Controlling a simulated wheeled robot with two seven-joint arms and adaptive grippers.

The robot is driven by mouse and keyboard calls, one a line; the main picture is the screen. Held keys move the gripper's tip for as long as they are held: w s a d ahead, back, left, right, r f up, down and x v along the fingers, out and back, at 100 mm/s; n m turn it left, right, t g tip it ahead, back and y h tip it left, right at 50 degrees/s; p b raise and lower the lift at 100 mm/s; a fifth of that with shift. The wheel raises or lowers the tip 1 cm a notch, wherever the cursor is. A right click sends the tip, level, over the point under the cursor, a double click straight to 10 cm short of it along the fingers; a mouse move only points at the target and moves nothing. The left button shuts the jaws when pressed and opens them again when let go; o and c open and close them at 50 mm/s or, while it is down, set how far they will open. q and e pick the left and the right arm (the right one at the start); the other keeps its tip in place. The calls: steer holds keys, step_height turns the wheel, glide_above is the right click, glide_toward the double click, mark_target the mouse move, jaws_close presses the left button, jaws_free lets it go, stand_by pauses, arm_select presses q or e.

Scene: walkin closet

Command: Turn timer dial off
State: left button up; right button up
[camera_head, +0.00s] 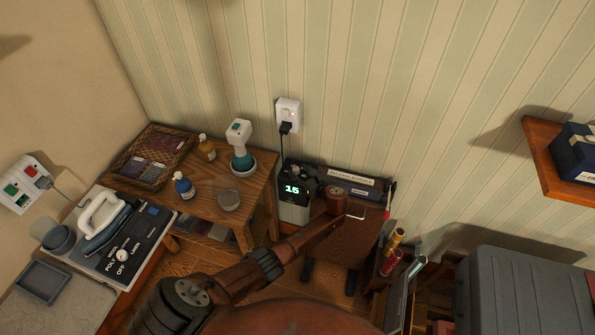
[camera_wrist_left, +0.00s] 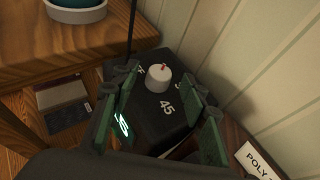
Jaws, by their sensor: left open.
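The timer (camera_head: 293,212) is a dark-topped box with a pale front and a lit green display reading 15, standing by the wall in the head view. In the left wrist view, its black top (camera_wrist_left: 181,129) carries a white round dial (camera_wrist_left: 158,81) with a red mark, and a 45 is printed beside it. My left gripper (camera_wrist_left: 163,97) is open, its two green-padded fingers on either side of the dial with gaps showing. In the head view, the left gripper (camera_head: 311,183) is at the timer's top and hides the dial. My right gripper is not in view.
A grey case (camera_head: 520,300) is at lower right.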

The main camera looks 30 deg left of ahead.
arm_select(q)
steer(key=v, duration=1)
steer(key=shift+s, duration=0.1)
